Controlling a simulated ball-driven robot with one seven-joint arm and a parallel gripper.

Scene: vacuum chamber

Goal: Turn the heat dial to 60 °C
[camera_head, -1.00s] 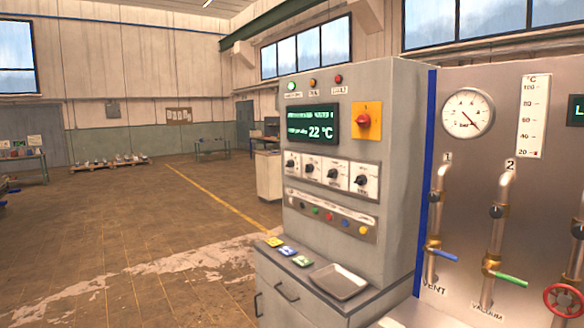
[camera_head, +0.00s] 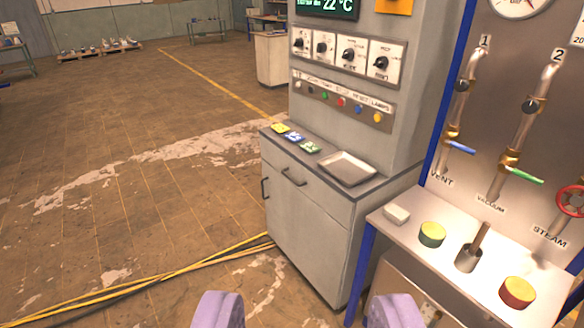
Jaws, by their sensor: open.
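A row of several black dials on white plates (camera_head: 346,49) sits on the front of the grey control cabinet (camera_head: 420,80). Their labels are too blurred to read, so I cannot tell which is the heat dial. The display (camera_head: 325,8) above them is cut by the top edge and reads 22 °C. My gripper (camera_head: 305,308) shows as two purple fingers at the bottom edge, wide apart and empty. It is low in the picture, well apart from the dials.
Coloured buttons (camera_head: 341,101) run below the dials. The cabinet's ledge holds small coloured cards (camera_head: 294,137) and a metal tray (camera_head: 347,168). A pipe panel (camera_head: 500,115) and a side table (camera_head: 400,240) with round pads stand at right. Yellow cables (camera_head: 175,275) cross the open floor at left.

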